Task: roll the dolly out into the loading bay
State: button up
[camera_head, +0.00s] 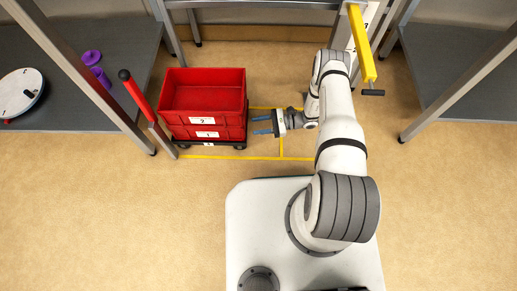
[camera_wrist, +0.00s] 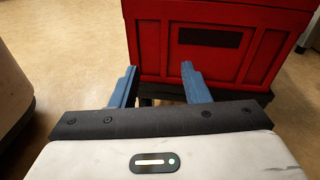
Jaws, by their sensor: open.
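The dolly (camera_head: 210,145) is a low, dark base on small wheels, mostly hidden under a stack of red crates (camera_head: 205,95). The crates carry white labels, and the top one looks empty. My gripper (camera_head: 257,125) is open and points left at the stack's right side, a short gap away. In the wrist view its blue fingers (camera_wrist: 160,68) are apart with nothing between them. Ahead of them is a red crate wall (camera_wrist: 215,65) with a dark slot, and the dolly's dark edge (camera_wrist: 262,97) shows below it.
Yellow floor lines (camera_head: 282,148) run beside and in front of the dolly. A red bar with a black knob (camera_head: 136,95) leans at the stack's left. Metal-framed shelves stand left and right. A yellow bar (camera_head: 362,45) hangs at upper right. The front-left floor is clear.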

aim_at(241, 143)
jog(key=s+f+m+t, duration=0.1)
jog(key=f, duration=0.2)
jog(key=s+f+m+b, duration=0.1)
jog(key=f, duration=0.2)
jog(key=s+f+t+b, duration=0.1)
jog(key=f, duration=0.3)
jog(key=shift+s+a+m+t+y, duration=0.3)
jog(key=shift+s+m+y, duration=0.05)
jog(key=shift+m+y, duration=0.05)
jog(key=shift+w+a+b, duration=0.15)
jog(key=shift+a+b, duration=0.35)
jog(key=shift+a, duration=1.5)
jog(key=shift+w+a+b, duration=0.15)
jog(key=shift+a+b, duration=0.35)
jog(key=shift+a, duration=1.45)
jog(key=shift+c, duration=0.4)
grip_shut()
